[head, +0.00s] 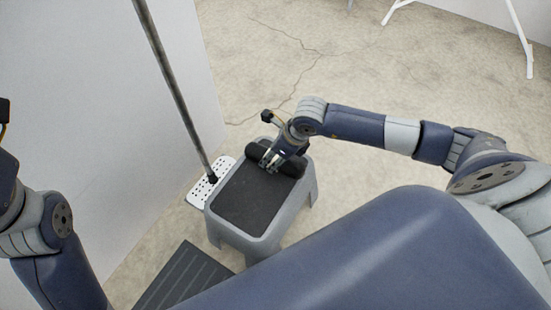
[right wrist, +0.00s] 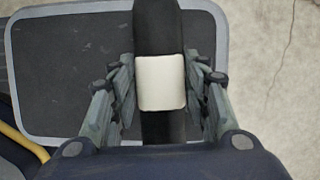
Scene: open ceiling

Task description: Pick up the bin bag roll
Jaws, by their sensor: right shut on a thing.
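The bin bag roll is a black cylinder (head: 291,163) with a white band (right wrist: 161,82) around its middle. It lies at the far end of the black top of a grey step stool (head: 262,243). My right gripper (head: 268,161) is over the roll. In the right wrist view, the fingers of my right gripper (right wrist: 161,90) are on both sides of the white band, shut on the roll. I cannot tell whether the roll is clear of the stool top. My left arm shows at the left edge, but its fingers are out of view.
A metal pole (head: 175,85) stands left of the stool, with a white perforated plate (head: 199,192) at its foot. A dark ribbed mat (head: 185,278) lies on the floor in front. A white wall (head: 70,120) bounds the left. Concrete floor is free beyond the stool.

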